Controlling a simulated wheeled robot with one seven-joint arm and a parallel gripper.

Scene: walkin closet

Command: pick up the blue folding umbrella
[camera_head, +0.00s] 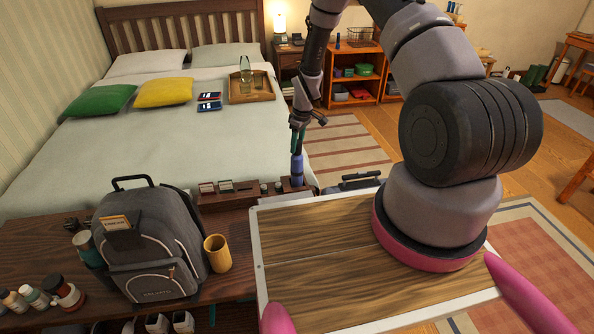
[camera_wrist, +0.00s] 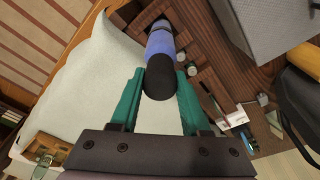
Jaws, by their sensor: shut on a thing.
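The blue folding umbrella (camera_head: 297,170) is upright at the right end of a dark wooden organizer (camera_head: 236,196) on the bench beside the bed. In the wrist view the umbrella (camera_wrist: 160,46) shows a blue body and a dark rounded end towards me. My gripper (camera_head: 297,138) comes down from above and is shut on the umbrella's upper part. In the wrist view its teal fingers (camera_wrist: 159,88) lie on both sides of the dark end. The umbrella's lower end is at an organizer compartment; I cannot tell whether it is inside or just above.
A grey backpack (camera_head: 150,243) and a yellow cup (camera_head: 217,253) stand on the bench, left of the umbrella. Bottles (camera_head: 66,293) stand at the front left. The bed (camera_head: 170,130) lies behind. A dark case (camera_head: 355,181) is right of the organizer.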

